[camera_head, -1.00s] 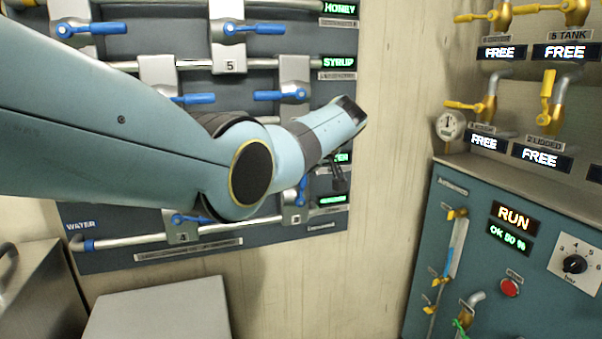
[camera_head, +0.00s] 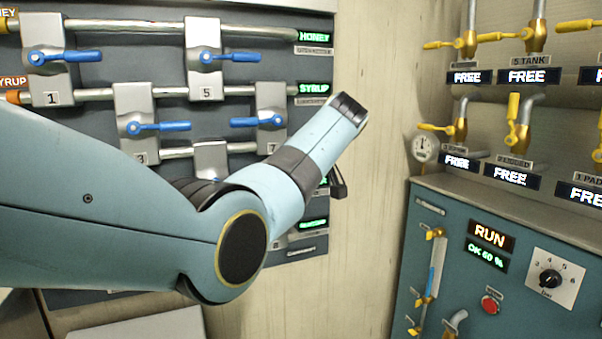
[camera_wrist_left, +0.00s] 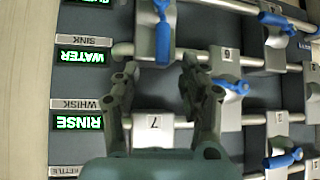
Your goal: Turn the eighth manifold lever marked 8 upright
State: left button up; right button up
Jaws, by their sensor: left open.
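Lever 8 (camera_wrist_left: 162,38) is a blue handle at the top of the left wrist view, which shows the panel upside down. Its handle runs along the picture's vertical, so it looks about upright on the panel. Its number is out of that view. In the head view my arm hides this lever. My left gripper (camera_wrist_left: 160,72) is open, its two fingers on either side of the line of the handle's free end. I cannot tell whether they touch it. In the head view the dark fingers (camera_head: 338,182) show partly beside the panel's right edge. My right gripper is not in view.
Lever 6 (camera_wrist_left: 232,87) is close beside one finger. Plate 7 (camera_wrist_left: 154,126) lies between the fingers, its lever hidden. Levers 1 (camera_head: 50,57) and 5 (camera_head: 230,57) lie sideways. A teal control cabinet (camera_head: 450,215) stands right; bare wall (camera_head: 365,180) lies between.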

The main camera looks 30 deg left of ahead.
pick_arm(q)
jog(key=shift+v, duration=2.15)
